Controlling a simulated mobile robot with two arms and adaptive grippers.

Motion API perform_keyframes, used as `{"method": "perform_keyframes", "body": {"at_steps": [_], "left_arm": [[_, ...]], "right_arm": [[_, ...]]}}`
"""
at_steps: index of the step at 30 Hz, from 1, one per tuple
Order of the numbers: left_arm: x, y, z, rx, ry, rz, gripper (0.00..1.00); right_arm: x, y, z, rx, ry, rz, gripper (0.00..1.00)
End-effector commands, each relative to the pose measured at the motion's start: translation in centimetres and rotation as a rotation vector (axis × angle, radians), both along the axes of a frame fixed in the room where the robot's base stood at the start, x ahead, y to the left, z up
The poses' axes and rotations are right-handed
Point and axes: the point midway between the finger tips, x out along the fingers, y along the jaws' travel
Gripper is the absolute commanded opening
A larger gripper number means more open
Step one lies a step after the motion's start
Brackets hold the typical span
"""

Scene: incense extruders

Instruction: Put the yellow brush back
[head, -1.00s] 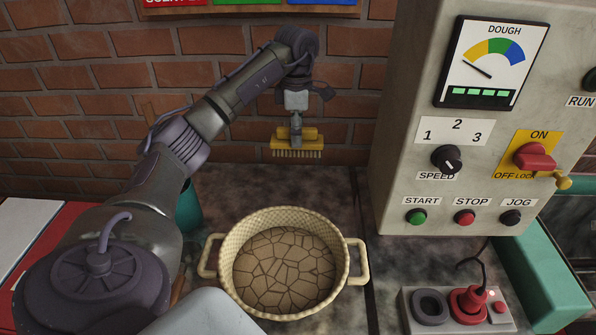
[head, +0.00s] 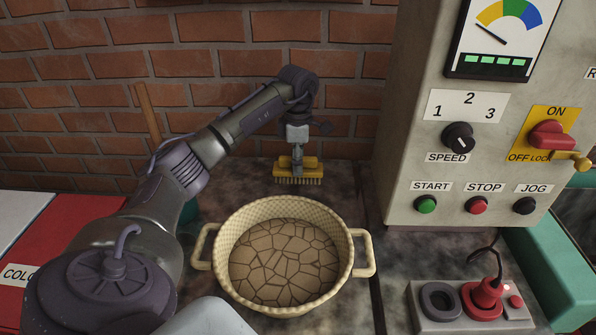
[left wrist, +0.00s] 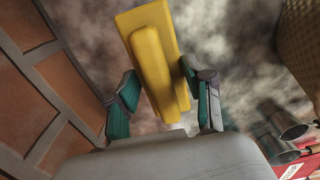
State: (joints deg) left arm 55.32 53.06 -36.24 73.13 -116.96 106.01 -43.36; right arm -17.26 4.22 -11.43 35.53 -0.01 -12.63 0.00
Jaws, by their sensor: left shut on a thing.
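The yellow brush (head: 311,170) has a yellow block and bristles pointing down. My left gripper (head: 297,166) is shut on it, behind the basket and close to the brick wall. In the left wrist view the yellow brush (left wrist: 150,50) sits between the two teal-tipped fingers of my left gripper (left wrist: 160,95). In the head view the bristles are at or just above the worktop; I cannot tell whether they touch. My right gripper is not in view.
A cream two-handled basket (head: 222,232) with a cracked brown surface inside stands in front. A control cabinet (head: 408,120) is at the right, with a plug station (head: 430,318) below it. A red box (head: 60,235) is at the left. Worktop around the brush is clear.

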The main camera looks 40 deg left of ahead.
Motion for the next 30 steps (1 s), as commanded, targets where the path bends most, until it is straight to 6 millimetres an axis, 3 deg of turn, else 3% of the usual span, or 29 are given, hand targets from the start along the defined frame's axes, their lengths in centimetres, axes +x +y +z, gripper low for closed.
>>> {"method": "perform_keyframes", "body": {"at_steps": [7, 17, 18, 22, 30], "left_arm": [[-0.1, 0.0, -3.3, 0.000, 0.004, 0.001, 0.19], [0.0, 0.0, -3.6, 0.000, 0.001, 0.001, 0.19], [-0.1, 0.0, -3.7, 0.000, 0.001, 0.001, 0.53], [-0.1, 0.0, -3.6, 0.000, 0.001, 0.000, 0.75], [-0.1, 0.0, -3.6, 0.000, 0.001, 0.000, 0.77]], "right_arm": [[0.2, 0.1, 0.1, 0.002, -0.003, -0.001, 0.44], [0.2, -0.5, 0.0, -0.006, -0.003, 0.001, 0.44], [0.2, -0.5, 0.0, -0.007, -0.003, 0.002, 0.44], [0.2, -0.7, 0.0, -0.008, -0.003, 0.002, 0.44], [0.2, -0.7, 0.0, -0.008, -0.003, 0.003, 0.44]]}}
